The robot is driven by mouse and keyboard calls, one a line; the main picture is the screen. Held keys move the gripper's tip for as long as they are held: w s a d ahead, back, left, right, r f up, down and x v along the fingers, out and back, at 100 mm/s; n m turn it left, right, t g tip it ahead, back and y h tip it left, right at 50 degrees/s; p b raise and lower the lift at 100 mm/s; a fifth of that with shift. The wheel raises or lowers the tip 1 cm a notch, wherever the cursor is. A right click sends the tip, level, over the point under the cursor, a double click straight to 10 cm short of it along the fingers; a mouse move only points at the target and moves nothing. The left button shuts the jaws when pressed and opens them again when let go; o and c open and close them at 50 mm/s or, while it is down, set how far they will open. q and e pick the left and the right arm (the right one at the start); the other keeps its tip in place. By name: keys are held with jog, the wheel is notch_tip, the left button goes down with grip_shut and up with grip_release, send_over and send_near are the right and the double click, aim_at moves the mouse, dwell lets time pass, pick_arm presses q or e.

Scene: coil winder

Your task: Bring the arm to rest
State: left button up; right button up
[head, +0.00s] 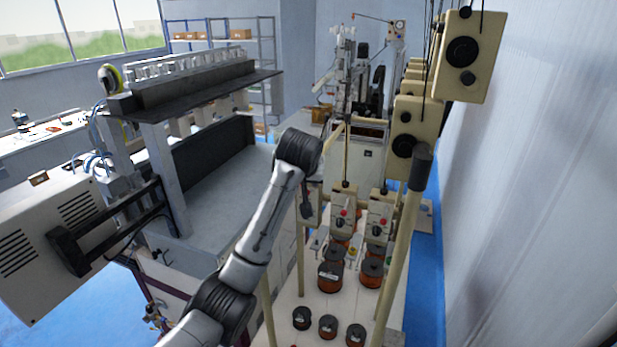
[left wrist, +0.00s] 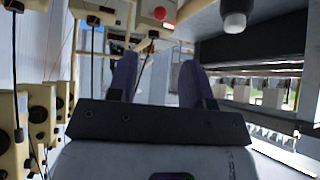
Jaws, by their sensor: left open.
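My left arm (head: 262,225) rises from the bottom of the head view and bends over at a dark joint near the middle. It stands in front of the gap between the winder and the spool stand. Its gripper is mostly hidden behind the arm in the head view. In the left wrist view my left gripper (left wrist: 156,78) shows two dark purple-grey fingers set apart, with nothing held between them. The fingers point toward a pale box with a red button (left wrist: 159,14), which lies beyond them. My right gripper is not in view.
The coil winder (head: 190,90) with its dark top plate stands on the left. Copper wire spools (head: 331,276) stand on the white table to the right, below cream tensioner boxes (head: 472,52). A beige post (head: 400,255) rises near the arm. Blue floor lies along the right wall.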

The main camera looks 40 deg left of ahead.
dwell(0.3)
pick_arm(q)
jog(key=s+d+r+m+t, duration=0.2)
jog(key=d+r+t, duration=0.1)
jog(key=r, duration=0.3)
jog(key=s+d+r+m+t, duration=0.2)
jog(key=r+m+t, duration=0.1)
jog(key=r, duration=0.3)
jog(key=s+d+f+m+t, duration=0.2)
jog(key=s+d, duration=0.2)
jog(key=d, duration=0.1)
jog(key=s+d+f+m+g+h, duration=0.1)
jog(key=s+d+f, duration=0.3)
jog(key=f, duration=0.5)
jog(key=s+d+f+g+h, duration=0.1)
jog(key=s+f+h, duration=0.1)
jog(key=s+f, duration=0.5)
jog(key=s+d+f+m+g+h, duration=0.1)
jog(key=s+d+f, duration=0.25)
jog(key=f, duration=0.65)
jog(key=s+d+f+g+p, duration=0.1)
jog(key=s+f+g, duration=0.7)
jog(key=s+f, duration=1.2)
jog(key=s, duration=0.3)
jog(key=shift+f+n+h, duration=0.3)
jog(key=shift+f, duration=0.1)
